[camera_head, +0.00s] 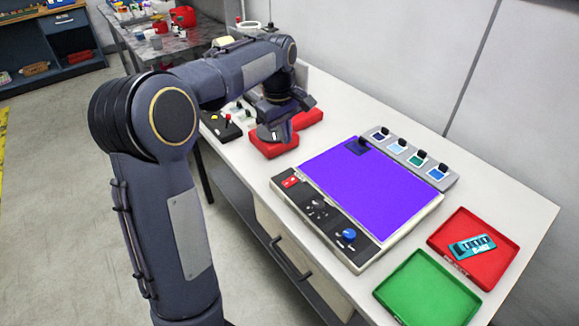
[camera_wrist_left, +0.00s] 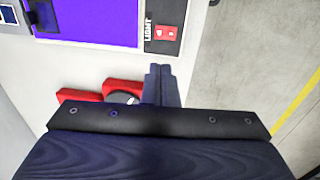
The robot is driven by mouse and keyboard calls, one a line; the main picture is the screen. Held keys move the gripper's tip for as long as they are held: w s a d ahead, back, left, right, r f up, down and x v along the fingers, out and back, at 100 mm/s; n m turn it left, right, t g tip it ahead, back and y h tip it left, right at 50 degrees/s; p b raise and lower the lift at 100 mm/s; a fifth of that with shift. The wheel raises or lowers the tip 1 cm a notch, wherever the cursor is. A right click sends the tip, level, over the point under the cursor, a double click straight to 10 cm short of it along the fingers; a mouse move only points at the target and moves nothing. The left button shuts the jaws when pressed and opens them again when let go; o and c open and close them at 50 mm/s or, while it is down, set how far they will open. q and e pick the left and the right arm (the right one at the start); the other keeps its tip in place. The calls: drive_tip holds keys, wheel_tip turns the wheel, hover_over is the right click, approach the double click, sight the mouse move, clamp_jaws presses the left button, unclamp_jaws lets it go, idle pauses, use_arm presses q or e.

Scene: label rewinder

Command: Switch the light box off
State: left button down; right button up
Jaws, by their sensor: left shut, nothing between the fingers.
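The light box (camera_head: 366,192) lies on the white table, its panel glowing violet. Its dark control strip carries a red light switch (camera_head: 291,182) at the near left corner, beside a dark knob (camera_head: 317,207) and a blue knob (camera_head: 347,236). In the left wrist view the red switch (camera_wrist_left: 166,33) sits by the word LIGHT, just beyond my fingertips. My left gripper (camera_head: 276,134) is shut and empty, pointing down left of the light box, apart from the switch. It also shows in the left wrist view (camera_wrist_left: 160,69). My right gripper is not in view.
A red object (camera_head: 272,146) lies under my left gripper. A grey strip with several coloured patches and black knobs (camera_head: 408,158) stands behind the light box. A red tray (camera_head: 487,232) with a teal item and a green tray (camera_head: 425,292) lie to the right.

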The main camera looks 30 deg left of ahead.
sight(292, 179)
use_arm(q)
drive_tip(key=shift+f, duration=0.1)
drive_tip(key=f, duration=0.4)
drive_tip(key=w+f+p, duration=0.1)
drive_tip(key=f, duration=0.4)
drive_tip(key=f+p, duration=0.1)
drive_tip(key=f, duration=0.3)
drive_tip(key=shift+w+d+f, duration=0.35)
drive_tip(key=shift+f, duration=0.05)
drive_tip(key=shift+f, duration=0.1)
drive_tip(key=shift+f+b, duration=0.25)
drive_tip(key=shift+b, duration=0.2)
drive_tip(key=shift+r, duration=0.15)
